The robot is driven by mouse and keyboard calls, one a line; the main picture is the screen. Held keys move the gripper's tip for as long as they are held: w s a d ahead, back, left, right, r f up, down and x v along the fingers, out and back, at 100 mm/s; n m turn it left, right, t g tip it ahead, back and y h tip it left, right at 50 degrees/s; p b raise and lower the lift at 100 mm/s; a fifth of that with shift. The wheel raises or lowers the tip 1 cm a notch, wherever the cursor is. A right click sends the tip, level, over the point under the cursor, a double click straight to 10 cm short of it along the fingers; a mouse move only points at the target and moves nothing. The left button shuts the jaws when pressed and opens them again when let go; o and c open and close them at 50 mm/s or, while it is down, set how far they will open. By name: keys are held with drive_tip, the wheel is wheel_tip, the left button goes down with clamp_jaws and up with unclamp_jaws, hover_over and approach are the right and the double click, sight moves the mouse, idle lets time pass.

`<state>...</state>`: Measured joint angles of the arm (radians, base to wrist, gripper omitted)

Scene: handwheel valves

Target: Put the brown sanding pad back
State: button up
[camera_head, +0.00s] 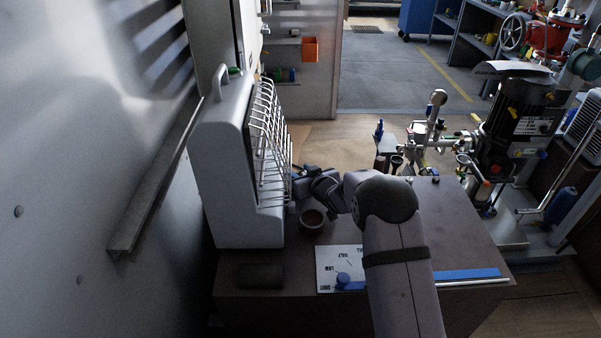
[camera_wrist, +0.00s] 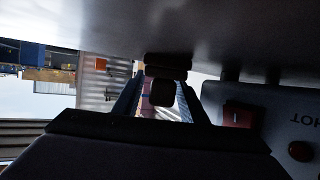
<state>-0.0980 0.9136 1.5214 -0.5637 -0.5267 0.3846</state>
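In the wrist view, which is upside down, a dark brown block (camera_wrist: 168,60) shows at my fingertips. A smaller brown squarish piece (camera_wrist: 161,93) shows between the fingers. These look like the brown sanding pad, but the dim light leaves this unsure. My gripper (camera_wrist: 164,78) has one finger on each side, reaching up to the block. Whether they press on it cannot be made out. In the head view my gripper (camera_head: 303,172) is small and dark, beside the wire rack (camera_head: 268,140) of the pale grey unit (camera_head: 222,180). A dark brown block (camera_head: 260,276) lies at the table's front left.
A brown round pot (camera_head: 312,222) stands on the dark table (camera_head: 460,225) near my wrist. A white marked card (camera_head: 338,268) with a blue knob (camera_head: 343,279) lies in front. Valves, a pump (camera_head: 515,115) and pipework crowd the right. A panel marked HOT (camera_wrist: 290,125) is close in the wrist view.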

drive_tip(key=shift+r, duration=0.2)
drive_tip(key=shift+s+d+r, duration=0.15)
drive_tip(key=shift+s, duration=0.1)
drive_tip(key=v, duration=1.1)
drive_tip(key=shift+s, duration=0.15)
drive_tip(key=shift+d, duration=0.1)
